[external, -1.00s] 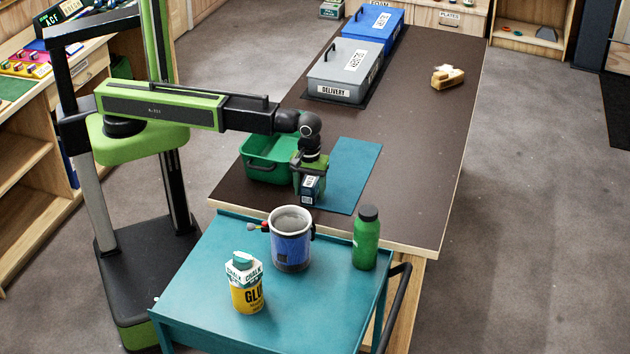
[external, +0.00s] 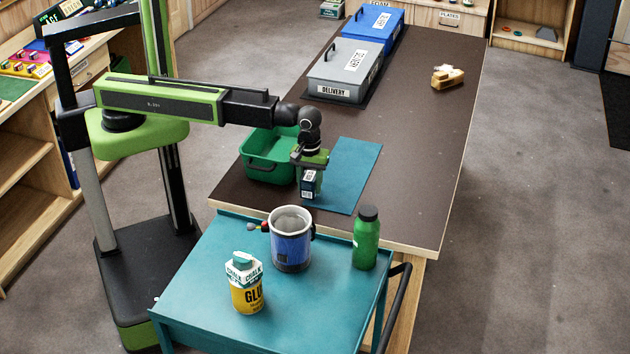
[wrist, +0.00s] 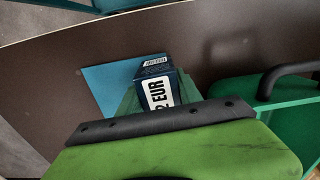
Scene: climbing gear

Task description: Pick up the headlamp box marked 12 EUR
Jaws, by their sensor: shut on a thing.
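The headlamp box (external: 308,184) is a small dark blue box with a white label. In the wrist view the box (wrist: 158,72) shows a label ending in "2 EUR"; the rest is hidden behind my gripper's edge. My gripper (external: 311,178) points down and is shut on the box, over the left part of the blue mat (external: 352,172). I cannot tell whether the box is clear of the mat.
A green bin (external: 262,168) stands just left of my gripper. A grey delivery box (external: 338,75) stands far back. The table's right side is mostly clear.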

